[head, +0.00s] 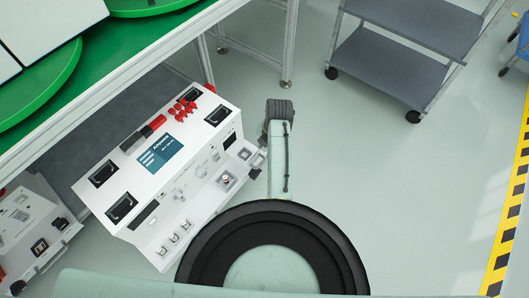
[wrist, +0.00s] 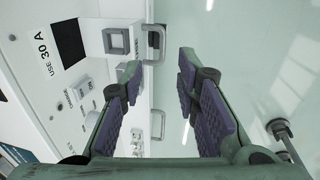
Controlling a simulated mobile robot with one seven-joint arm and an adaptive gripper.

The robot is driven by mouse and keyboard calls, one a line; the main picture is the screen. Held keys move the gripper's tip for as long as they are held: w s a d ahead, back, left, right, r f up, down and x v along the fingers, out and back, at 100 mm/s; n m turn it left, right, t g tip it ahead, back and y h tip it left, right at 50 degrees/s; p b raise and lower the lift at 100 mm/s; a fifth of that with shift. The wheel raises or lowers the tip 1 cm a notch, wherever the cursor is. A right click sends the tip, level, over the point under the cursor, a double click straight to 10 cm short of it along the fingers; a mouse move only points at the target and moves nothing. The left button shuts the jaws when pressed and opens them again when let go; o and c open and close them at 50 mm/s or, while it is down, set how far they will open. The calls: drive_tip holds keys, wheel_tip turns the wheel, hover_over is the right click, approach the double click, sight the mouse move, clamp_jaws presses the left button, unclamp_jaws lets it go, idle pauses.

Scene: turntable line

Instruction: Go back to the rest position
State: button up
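My gripper (wrist: 160,78) shows in the wrist view with its two purple-padded fingers spread apart. Nothing is between them; pale floor and a metal handle show through the gap. The left finger overlaps the front of a white control unit (wrist: 90,68) marked "USE 30 A", and the right finger is over the floor. Whether the left finger touches the unit cannot be told. In the head view my pale green arm stands right of the same white control unit (head: 203,152), close to its right end. The fingers are not clear there.
A table (head: 110,90) with green turntables (head: 45,88) is at upper left. Another white unit (head: 25,222) is at lower left. A grey two-shelf cart (head: 385,72) stands at upper right. Yellow-black floor tape (head: 505,225) runs along the right. Floor between arm and tape is clear.

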drive_tip(key=shift+d+r, duration=0.15)
drive_tip(key=shift+r, duration=0.55)
